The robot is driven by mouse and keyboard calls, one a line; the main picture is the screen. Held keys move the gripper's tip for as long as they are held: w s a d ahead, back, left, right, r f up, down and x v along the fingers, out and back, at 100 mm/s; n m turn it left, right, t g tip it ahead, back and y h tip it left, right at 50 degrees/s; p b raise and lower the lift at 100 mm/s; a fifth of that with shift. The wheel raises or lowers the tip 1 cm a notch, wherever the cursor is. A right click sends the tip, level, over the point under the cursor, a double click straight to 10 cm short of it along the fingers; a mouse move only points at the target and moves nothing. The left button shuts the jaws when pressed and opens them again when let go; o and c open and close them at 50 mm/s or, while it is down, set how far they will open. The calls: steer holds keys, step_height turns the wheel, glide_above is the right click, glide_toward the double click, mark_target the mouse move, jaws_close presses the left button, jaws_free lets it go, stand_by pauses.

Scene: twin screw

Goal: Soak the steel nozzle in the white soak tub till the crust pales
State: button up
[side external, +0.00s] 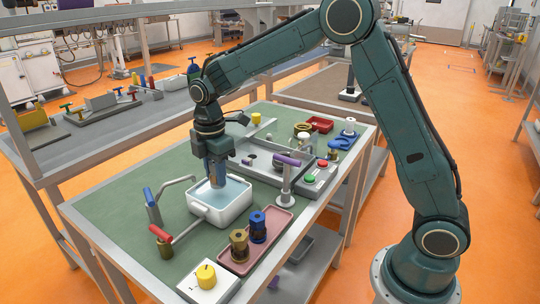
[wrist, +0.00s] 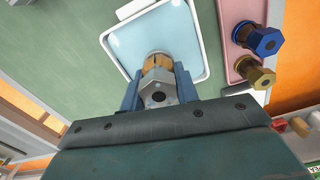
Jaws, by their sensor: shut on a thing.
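The white soak tub (side external: 236,216) stands on the green bench mat and holds pale blue liquid; the tub also shows in the wrist view (wrist: 110,52). My gripper (side external: 216,176) points down over the tub, with its fingertips low at the liquid. In the wrist view my gripper (wrist: 158,82) has its blue fingers shut on the two sides of the steel nozzle (wrist: 158,95). The nozzle's far end carries an orange-brown crust (wrist: 157,62). I cannot tell how deep this end is in the liquid. In the side view the fingers mostly hide the nozzle.
A pink tray (side external: 238,262) with a brass fitting (side external: 239,246) and a blue fitting (side external: 258,227) lies right in front of the tub. A red-handled valve (side external: 165,240) and a blue-handled tap (side external: 152,205) stand to the left. A yellow knob (side external: 206,273) sits in front.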

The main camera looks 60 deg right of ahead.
steer(key=shift+r, duration=1.05)
